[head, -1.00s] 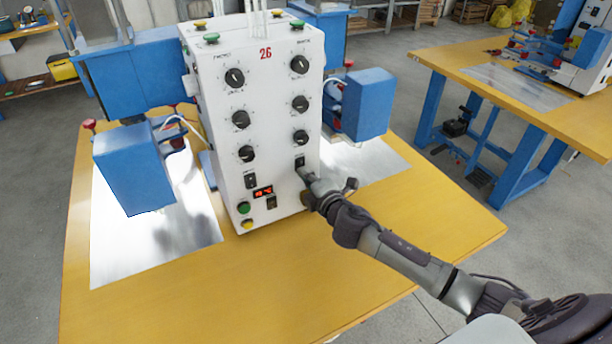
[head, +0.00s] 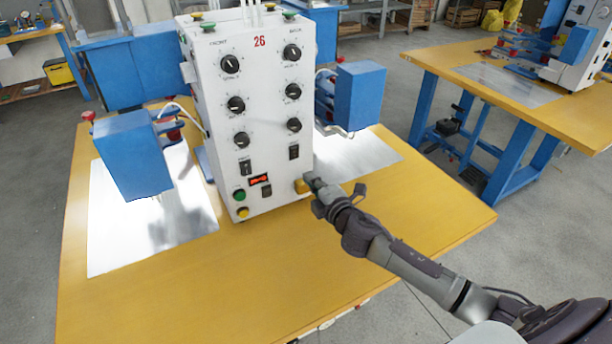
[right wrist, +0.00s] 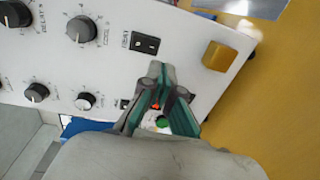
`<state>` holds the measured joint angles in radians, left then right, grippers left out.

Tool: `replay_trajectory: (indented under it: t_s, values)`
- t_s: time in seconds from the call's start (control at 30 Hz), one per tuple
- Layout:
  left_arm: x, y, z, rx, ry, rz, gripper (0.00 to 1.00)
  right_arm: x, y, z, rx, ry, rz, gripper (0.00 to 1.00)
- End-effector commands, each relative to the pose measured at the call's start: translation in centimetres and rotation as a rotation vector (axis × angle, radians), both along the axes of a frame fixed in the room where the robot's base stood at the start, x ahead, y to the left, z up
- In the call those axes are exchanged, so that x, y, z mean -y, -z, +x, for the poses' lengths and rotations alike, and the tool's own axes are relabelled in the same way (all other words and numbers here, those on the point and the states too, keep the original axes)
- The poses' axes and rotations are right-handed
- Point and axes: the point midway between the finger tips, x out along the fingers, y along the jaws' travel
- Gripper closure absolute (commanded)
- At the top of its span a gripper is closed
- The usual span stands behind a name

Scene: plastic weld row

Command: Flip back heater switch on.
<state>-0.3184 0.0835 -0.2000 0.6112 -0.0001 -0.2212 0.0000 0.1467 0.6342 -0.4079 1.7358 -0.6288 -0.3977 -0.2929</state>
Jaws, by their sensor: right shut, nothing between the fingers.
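The white control box (head: 275,112) marked 26 stands on the yellow table, with a front column of dials on the left and a back column on the right. The back heater switch (head: 294,152) is a black rocker below the back dials. In the right wrist view a black rocker (right wrist: 145,43) lies just beyond the fingertips; I cannot tell its position. My right gripper (head: 312,181) is shut and empty, below and right of the back switch, apart from it. In the right wrist view my right gripper (right wrist: 166,72) points at the panel. My left gripper is out of view.
A yellow knob-like block (head: 301,186) sits at the panel's lower right edge, close to my fingers. Blue machine heads (head: 132,155) flank the box.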

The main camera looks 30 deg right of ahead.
Motion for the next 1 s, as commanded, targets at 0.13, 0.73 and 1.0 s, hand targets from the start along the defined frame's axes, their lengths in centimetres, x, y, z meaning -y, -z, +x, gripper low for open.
replay_trajectory:
  t_s: [0.13, 0.73, 1.0]
  values:
    - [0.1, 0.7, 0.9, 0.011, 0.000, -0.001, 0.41, 0.1, 0.7, -2.6, -0.004, 0.000, 0.000, 1.00]
    - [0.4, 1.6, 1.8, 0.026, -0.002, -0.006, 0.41, 0.3, 0.9, -7.3, -0.001, 0.001, 0.000, 1.00]
    - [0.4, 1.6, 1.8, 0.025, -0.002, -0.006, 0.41, 0.3, 1.0, -7.2, -0.001, 0.001, 0.000, 1.00]
